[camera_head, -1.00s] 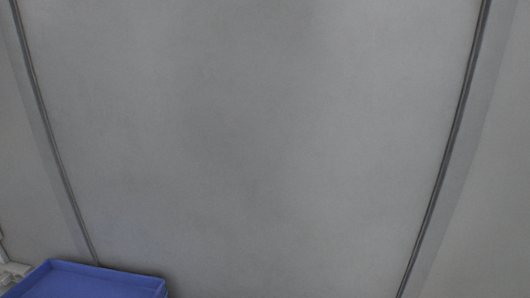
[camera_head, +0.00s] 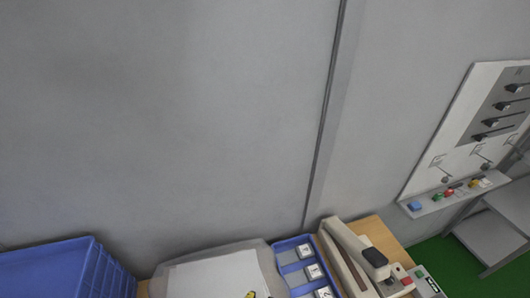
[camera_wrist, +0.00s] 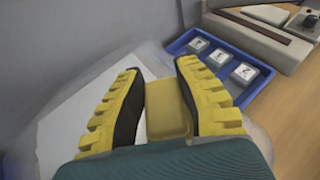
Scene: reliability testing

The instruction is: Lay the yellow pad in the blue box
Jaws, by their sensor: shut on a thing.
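My gripper (camera_wrist: 158,72) has yellow ribbed fingers with dark inner faces, shut on the yellow pad (camera_wrist: 167,108) in the wrist view. The pad is a plain block between the fingers, its near end hidden by my gripper's body. A bit of yellow and black (camera_head: 250,294) shows at the bottom edge of the head view, too small to identify surely. A shallow blue tray (camera_head: 285,245) with white labelled squares stands right of centre, and also shows beyond my gripper in the wrist view (camera_wrist: 178,45).
A white sheet on a grey rounded base (camera_head: 215,277) lies between the large box and the tray. A beige device (camera_head: 345,250) stands right of the tray on a wooden table (camera_head: 378,232). A grey wall rises behind. A control panel (camera_head: 480,130) is at far right.

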